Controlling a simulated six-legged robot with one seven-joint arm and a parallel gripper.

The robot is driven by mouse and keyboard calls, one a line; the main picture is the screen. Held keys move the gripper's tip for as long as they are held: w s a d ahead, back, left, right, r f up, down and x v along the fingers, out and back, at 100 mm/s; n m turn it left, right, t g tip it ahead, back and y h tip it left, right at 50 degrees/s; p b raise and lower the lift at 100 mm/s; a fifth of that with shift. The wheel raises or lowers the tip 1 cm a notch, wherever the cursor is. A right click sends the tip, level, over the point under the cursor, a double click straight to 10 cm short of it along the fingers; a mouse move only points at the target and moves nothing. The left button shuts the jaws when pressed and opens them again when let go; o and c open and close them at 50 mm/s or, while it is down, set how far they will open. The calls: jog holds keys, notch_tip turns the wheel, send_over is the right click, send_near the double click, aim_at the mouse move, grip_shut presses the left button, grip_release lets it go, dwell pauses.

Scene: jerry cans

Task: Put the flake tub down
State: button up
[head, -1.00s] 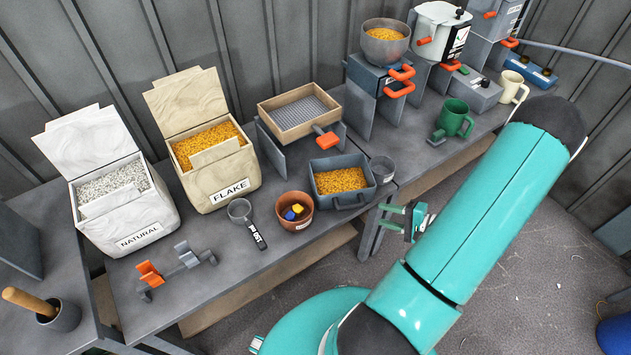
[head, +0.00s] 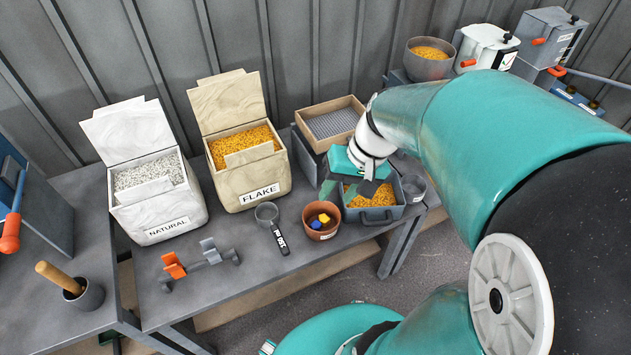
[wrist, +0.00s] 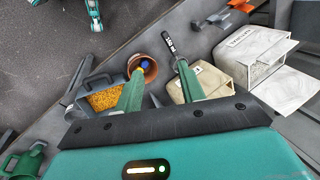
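The flake tub, a grey open tub (head: 402,212) filled with orange flakes, sits upright on the bench, right of the terracotta pot. It also shows in the wrist view (wrist: 122,91), left of my fingers. A large paper bag labelled FLAKE (head: 262,192) stands open further left. My gripper (head: 348,190) hangs over the left and back part of the tub and hides some of it. In the wrist view my gripper's two green fingers (wrist: 160,74) are spread apart with nothing held between them. I cannot tell whether a finger touches the tub.
The terracotta pot (head: 310,229) holds blue and yellow blocks. A scoop (head: 275,226) lies beside it. A wooden-framed sieve (head: 303,125) stands behind, and a small grey cup (head: 415,187) is to the right. A NATURAL bag (head: 150,222) is at left. The front bench near the orange-clipped rack (head: 205,262) has some bare room.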

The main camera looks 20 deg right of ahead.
jog(key=s+a+r+n+t+h, duration=0.3)
jog(key=a+r, duration=0.4)
jog(key=r, duration=0.3)
jog(key=shift+s+r+t+h, duration=0.15)
jog(key=shift+s+t+h, duration=0.25)
jog(key=shift+s+t, duration=0.25)
jog(key=shift+s, duration=0.1)
